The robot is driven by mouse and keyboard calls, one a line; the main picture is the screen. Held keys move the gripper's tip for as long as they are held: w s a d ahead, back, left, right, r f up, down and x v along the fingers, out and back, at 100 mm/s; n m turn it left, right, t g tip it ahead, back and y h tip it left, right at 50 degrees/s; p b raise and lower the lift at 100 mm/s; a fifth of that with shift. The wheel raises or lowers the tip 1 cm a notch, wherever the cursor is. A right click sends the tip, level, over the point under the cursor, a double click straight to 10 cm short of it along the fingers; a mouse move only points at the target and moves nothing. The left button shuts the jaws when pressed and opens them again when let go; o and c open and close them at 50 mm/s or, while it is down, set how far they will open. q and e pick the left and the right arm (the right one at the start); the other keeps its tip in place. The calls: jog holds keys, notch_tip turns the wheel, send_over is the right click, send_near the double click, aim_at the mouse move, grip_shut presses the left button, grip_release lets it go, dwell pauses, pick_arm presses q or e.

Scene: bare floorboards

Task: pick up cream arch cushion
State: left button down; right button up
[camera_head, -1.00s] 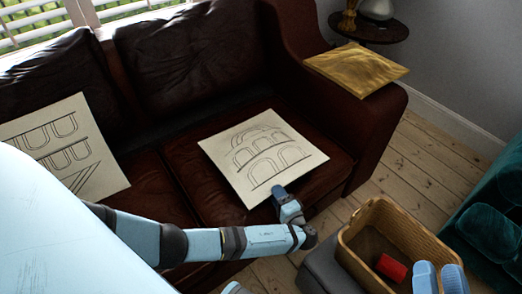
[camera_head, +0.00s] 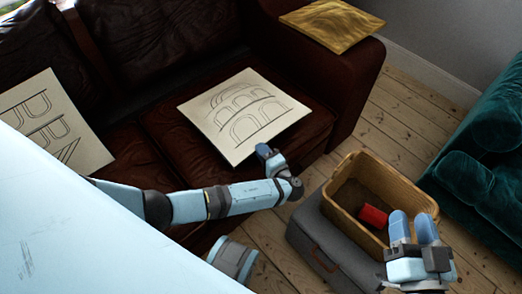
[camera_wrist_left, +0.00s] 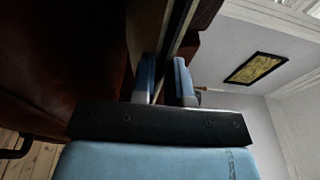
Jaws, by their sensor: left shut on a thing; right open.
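The cream arch cushion (camera_head: 215,115), a flat square with black line drawings of arches, is on the brown leather sofa's right seat. My left gripper (camera_head: 268,153) is at its near right edge, shut on it. In the left wrist view, the blue fingers (camera_wrist_left: 165,80) stand on either side of the cushion's thin dark edge. I cannot tell whether the cushion is lifted off the seat. My right gripper (camera_head: 412,226) is open and empty, at the near right edge of the wicker basket.
A second cream arch cushion (camera_head: 80,145) leans at the sofa's left. A gold cushion (camera_head: 332,24) lies on the right armrest. A teal sofa (camera_head: 485,135) stands at right.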

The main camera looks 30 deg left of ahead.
pick_arm(q)
notch_tip(320, 180, up, 17)
jog(key=p, duration=0.5)
pick_arm(e)
jog(key=s+d+f+g+h, duration=0.2)
jog(key=d+f+g+h, duration=0.1)
jog(key=f, duration=0.5)
jog(key=shift+s+d+f+g, duration=0.2)
jog(key=shift+s+d+g, duration=0.1)
jog(key=shift+d+g, duration=0.4)
pick_arm(q)
jog(key=shift+a, duration=0.1)
pick_arm(e)
jog(key=shift+a, duration=0.1)
